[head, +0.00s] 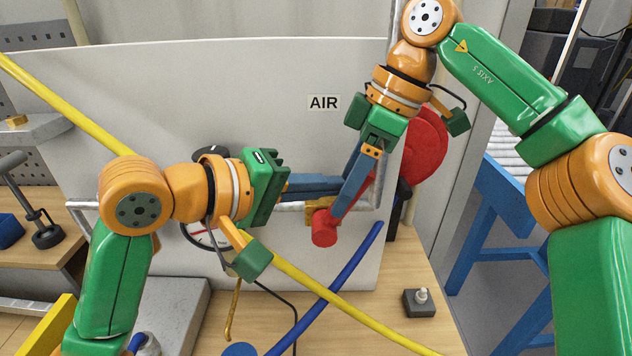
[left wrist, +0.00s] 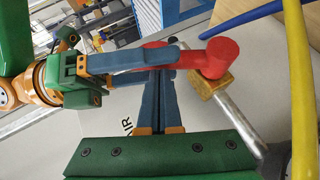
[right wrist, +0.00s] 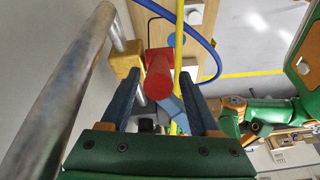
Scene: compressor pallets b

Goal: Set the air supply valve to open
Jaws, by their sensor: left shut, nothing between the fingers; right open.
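The air supply valve has a brass body (head: 316,213) on a grey pipe, below the AIR label (head: 324,102). Its red handle (head: 323,232) has a thick round end towards me and a bar slanting up to the right in the head view. My left gripper (head: 341,186) comes in from the left, shut and empty, with its tips close to the red bar. My right gripper (head: 341,205) reaches down from above, open. In the right wrist view the red handle (right wrist: 159,78) shows between its fingers. Contact is unclear; the fingers hide part of the bar.
A yellow hose (head: 310,285) and a blue hose (head: 335,292) cross in front below the valve. A pressure gauge (head: 200,236) is partly behind my left arm. A red round part (head: 425,145) is beside my right gripper. A small grey switch box (head: 419,302) stands on the bench.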

